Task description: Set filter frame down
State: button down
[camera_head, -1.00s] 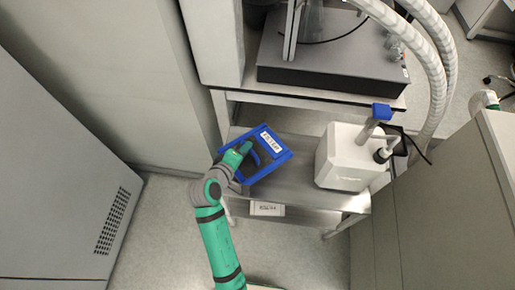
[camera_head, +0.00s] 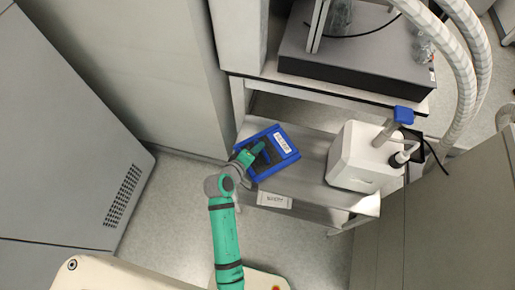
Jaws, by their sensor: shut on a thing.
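The filter frame (camera_head: 291,157) is a blue rectangular frame with a dark inside and a white label on its upper right part. It is at or just above the left part of the metal shelf (camera_head: 304,181), turned at an angle; I cannot tell whether it touches the shelf. My gripper (camera_head: 256,150), at the end of the green arm, is shut on the frame's handle. The fingertips and the frame's underside are hidden.
A white pump-like device (camera_head: 357,158) with a blue-topped post stands on the shelf to the right. A dark flat box (camera_head: 350,67) sits on the upper level behind. Grey cabinets flank both sides. Bare shelf shows between frame and device.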

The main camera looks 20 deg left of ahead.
jog(key=c, duration=1.8)
grip_release()
jog(key=shift+s, duration=0.1)
jog(key=v, duration=1.2)
jog(key=s+d+f+m+y, duration=0.3)
jog(key=s+f+m+y, duration=0.1)
jog(key=s, duration=0.5)
jog(key=s+d+r+m+t, duration=0.4)
jog(key=s+d+r+m, duration=0.3)
jog(key=s+d+r, duration=0.4)
jog(key=shift+s+d+r+m+h, duration=0.15)
jog(key=shift+s+d+m+h, duration=0.2)
jog(key=shift+s, duration=0.3)
